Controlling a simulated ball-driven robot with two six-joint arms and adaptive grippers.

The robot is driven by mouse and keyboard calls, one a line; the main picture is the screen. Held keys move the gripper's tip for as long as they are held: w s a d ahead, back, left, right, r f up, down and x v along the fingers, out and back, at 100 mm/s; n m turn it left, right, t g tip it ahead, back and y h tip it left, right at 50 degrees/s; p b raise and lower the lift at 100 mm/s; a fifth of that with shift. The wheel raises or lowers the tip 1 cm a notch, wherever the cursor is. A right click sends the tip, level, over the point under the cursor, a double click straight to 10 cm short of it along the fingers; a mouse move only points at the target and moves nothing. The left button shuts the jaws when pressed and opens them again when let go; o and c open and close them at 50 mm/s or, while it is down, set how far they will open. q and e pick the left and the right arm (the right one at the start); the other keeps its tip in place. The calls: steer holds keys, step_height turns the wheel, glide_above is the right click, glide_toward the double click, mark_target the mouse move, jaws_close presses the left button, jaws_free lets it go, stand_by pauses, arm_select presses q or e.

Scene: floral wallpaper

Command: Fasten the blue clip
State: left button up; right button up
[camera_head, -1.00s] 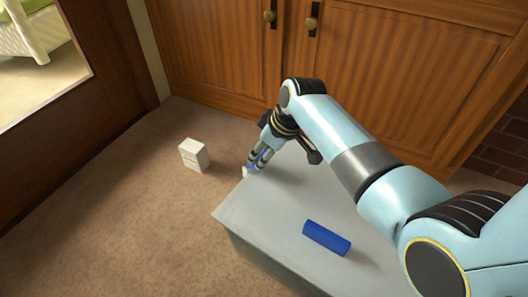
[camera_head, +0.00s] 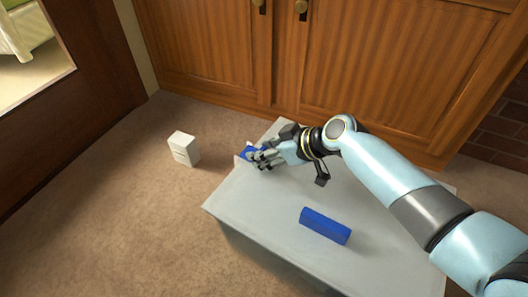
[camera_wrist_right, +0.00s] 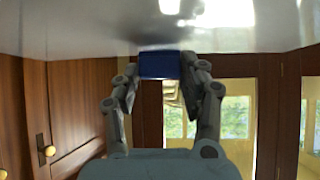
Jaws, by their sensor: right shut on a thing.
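The blue clip (camera_head: 249,151) is at the far left corner of the grey table, with small white parts showing beside it. My right gripper (camera_head: 262,157) reaches it from the right and is shut on it. In the right wrist view the blue clip (camera_wrist_right: 159,65) shows as a blue block between the two fingertips, against the pale table surface. The fingers partly hide it, and I cannot tell whether it is fastened. My left gripper is not in view.
The grey table (camera_head: 275,205) bears a blue bar (camera_head: 325,226) nearer its front. A small white box (camera_head: 184,148) stands on the carpet to the left. Wooden cabinet doors (camera_head: 400,65) rise behind the table. The table's middle is clear.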

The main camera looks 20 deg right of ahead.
steer(key=o, duration=1.2)
steer(key=shift+c, duration=0.2)
steer(key=v, duration=1.2)
